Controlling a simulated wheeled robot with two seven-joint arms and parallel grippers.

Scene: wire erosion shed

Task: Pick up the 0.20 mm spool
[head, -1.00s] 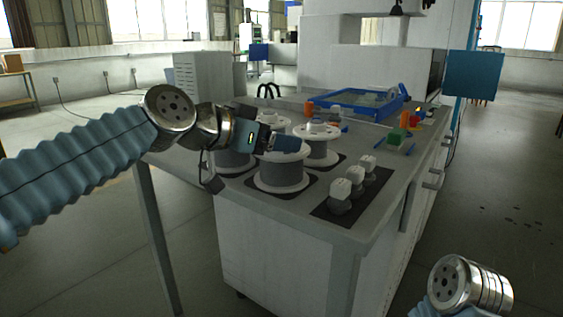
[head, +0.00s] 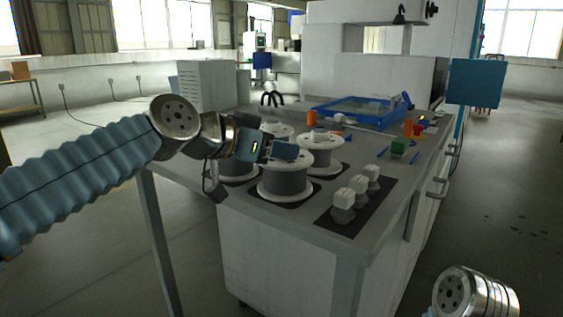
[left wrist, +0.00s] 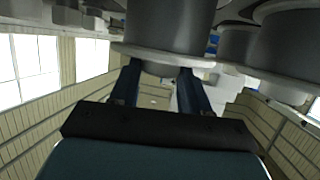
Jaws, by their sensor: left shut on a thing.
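Several grey wire spools with pale flanges stand on dark pads on the bench; I cannot read any size marking. My left gripper (head: 287,152) is at the top of the front spool (head: 286,182), shut on it. The lower flange of this spool appears to rest on its pad. In the left wrist view, the two dark fingers (left wrist: 158,82) reach the pale flange of the spool (left wrist: 165,30). The gripper hides part of the spool's top in the head view. My right gripper is out of view; only part of my right arm shows at the bottom right.
Close by stand a right spool (head: 320,158), a left spool (head: 237,172) and a partly hidden back spool (head: 276,130). White-topped knobs (head: 344,198) stand on a dark mat to the right.

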